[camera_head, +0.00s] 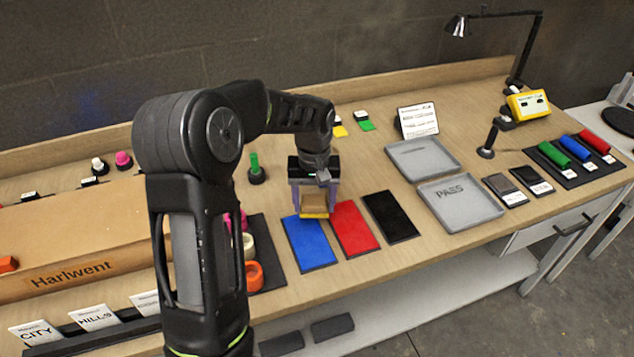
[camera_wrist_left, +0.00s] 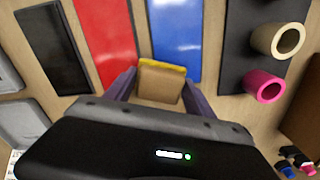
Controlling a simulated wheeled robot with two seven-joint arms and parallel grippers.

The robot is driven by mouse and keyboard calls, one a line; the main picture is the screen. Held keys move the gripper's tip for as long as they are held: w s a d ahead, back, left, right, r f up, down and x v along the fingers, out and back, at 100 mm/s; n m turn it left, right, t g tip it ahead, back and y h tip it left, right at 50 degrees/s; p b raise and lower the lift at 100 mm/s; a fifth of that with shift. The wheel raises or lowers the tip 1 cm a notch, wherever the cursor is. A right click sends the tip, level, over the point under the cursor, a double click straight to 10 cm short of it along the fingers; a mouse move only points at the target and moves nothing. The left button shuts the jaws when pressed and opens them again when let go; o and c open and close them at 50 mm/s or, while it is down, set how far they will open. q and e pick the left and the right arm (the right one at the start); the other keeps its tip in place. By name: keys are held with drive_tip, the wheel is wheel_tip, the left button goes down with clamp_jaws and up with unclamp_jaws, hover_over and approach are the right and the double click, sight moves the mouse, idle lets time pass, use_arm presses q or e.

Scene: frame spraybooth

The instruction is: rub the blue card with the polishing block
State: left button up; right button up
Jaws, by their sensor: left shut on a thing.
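The blue card (camera_head: 309,244) lies flat on the bench, left of a red card (camera_head: 354,229) and a black card (camera_head: 391,216). My left gripper (camera_head: 315,207) is shut on the polishing block (camera_head: 314,203), a tan block with a yellow edge. The block is at the far end of the blue card, near the red card's far corner. In the left wrist view the block (camera_wrist_left: 160,84) sits between the fingers, beside the near end of the blue card (camera_wrist_left: 177,40). Whether it touches the card cannot be told. My right gripper is not in view.
A dark mat with pink, cream and orange rolls (camera_head: 254,274) lies left of the blue card. A green peg (camera_head: 255,167) stands behind it. Two grey trays, one marked PASS (camera_head: 459,203), are to the right. A large cardboard box (camera_head: 80,240) fills the left.

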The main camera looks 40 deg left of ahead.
use_arm(q)
drive_tip(key=shift+w+r+p, duration=0.2)
drive_tip(key=shift+r+p, duration=0.35)
drive_tip(key=shift+r, duration=0.4)
drive_tip(key=shift+r+p, duration=0.95)
drive_tip(key=shift+r, duration=0.45)
